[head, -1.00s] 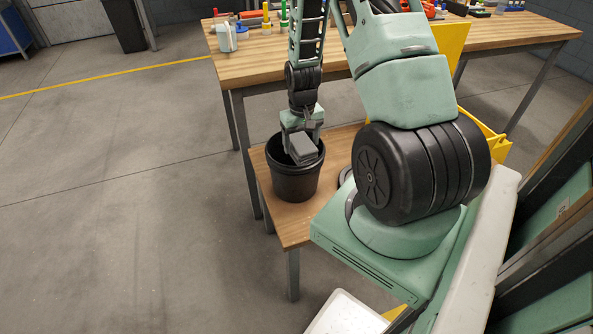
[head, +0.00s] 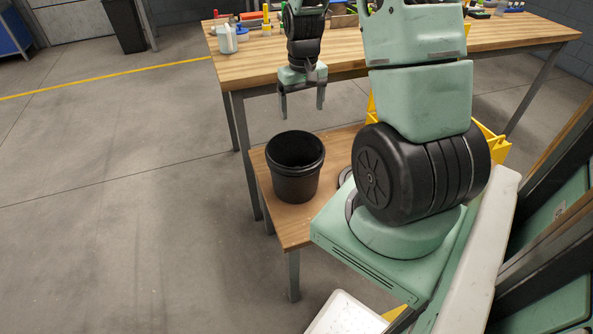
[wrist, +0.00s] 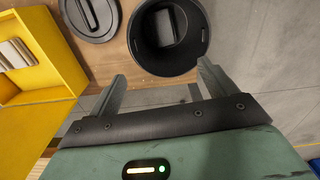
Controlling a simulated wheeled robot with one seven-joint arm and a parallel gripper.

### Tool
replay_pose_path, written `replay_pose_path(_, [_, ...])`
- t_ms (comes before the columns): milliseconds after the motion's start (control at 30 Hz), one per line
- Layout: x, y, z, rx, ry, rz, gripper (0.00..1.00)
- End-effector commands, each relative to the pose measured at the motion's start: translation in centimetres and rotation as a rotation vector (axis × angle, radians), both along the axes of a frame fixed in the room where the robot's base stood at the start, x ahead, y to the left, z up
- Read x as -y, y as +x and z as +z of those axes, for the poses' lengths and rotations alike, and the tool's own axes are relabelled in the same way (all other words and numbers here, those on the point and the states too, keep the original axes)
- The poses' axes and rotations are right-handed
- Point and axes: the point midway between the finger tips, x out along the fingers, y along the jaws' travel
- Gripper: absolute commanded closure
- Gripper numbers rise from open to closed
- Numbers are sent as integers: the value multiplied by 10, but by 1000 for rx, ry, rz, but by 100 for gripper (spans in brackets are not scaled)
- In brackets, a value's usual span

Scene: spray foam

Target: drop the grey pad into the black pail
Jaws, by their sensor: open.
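The black pail (head: 294,180) stands upright on a small low wooden table, and its open mouth also shows in the wrist view (wrist: 139,45). The grey pad (wrist: 170,28) lies inside the pail, seen as a dark block in the wrist view; the head view does not show it. My gripper (head: 301,113) is open and empty, above the pail and a little beyond it. In the wrist view its two fingers (wrist: 160,85) are spread wide with nothing between them.
A round dark lid (wrist: 92,18) lies on the low table beside the pail. A yellow bin (wrist: 45,50) stands near it. A long wooden workbench (head: 350,52) with bottles and tools is behind. Open floor (head: 120,190) lies to the left.

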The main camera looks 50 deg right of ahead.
Motion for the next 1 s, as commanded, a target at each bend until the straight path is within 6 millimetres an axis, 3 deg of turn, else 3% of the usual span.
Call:
replay_pose_path(100, [0, 0, 24, 4, -2, 0, 16])
replay_pose_path(300, [0, 0, 43, 0, 0, 0, 16])
replay_pose_path(933, [0, 0, 47, 0, 0, 0, 16])
replay_pose_path(1000, [-10, 4, 50, 3, 3, 22, 16])
